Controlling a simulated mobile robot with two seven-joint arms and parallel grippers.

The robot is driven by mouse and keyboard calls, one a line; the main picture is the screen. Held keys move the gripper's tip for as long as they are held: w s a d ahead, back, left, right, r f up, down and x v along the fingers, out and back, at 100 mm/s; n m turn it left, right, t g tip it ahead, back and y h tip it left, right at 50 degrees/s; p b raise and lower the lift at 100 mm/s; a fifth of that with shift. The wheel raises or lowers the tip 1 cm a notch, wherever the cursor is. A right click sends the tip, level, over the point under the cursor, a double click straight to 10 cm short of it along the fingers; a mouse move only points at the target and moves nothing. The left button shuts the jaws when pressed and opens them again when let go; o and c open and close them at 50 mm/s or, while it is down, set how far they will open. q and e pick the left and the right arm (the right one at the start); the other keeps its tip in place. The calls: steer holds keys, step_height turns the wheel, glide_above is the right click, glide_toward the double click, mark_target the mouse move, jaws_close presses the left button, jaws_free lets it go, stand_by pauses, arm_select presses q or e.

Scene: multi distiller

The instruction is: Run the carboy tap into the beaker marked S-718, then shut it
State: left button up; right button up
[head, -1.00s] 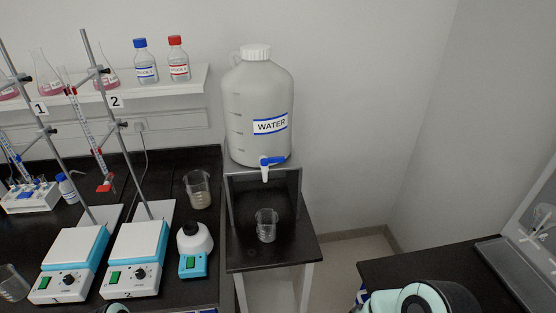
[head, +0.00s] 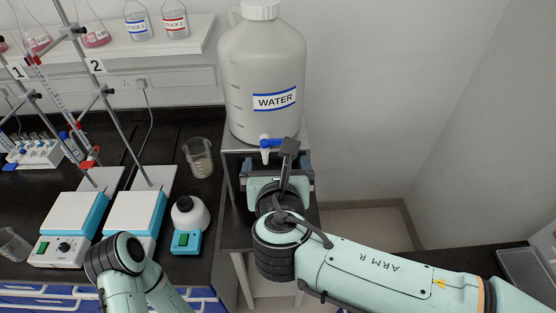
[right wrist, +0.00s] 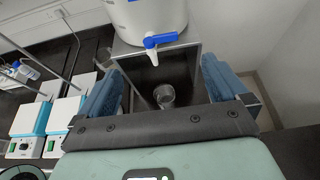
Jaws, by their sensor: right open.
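The white carboy (head: 262,70), labelled WATER, stands on a raised shelf. Its tap (head: 266,148) has a white spout and a blue lever; both also show in the right wrist view (right wrist: 157,42). No stream is visible. My right gripper (head: 279,166) is open and empty, in front of the stand. My left gripper is out of view.
Another beaker (head: 198,158) with cloudy content stands left of the stand, near a small blue-based device (head: 187,226) with a white top. Two hotplates (head: 135,215) and burette stands fill the left bench. Floor shows right of the stand.

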mark_target(274, 141)
steer(key=p+x, duration=0.1)
steer(key=x, duration=1.2)
steer(key=shift+f, duration=0.15)
steer(key=shift+a, duration=0.1)
steer(key=c, duration=1)
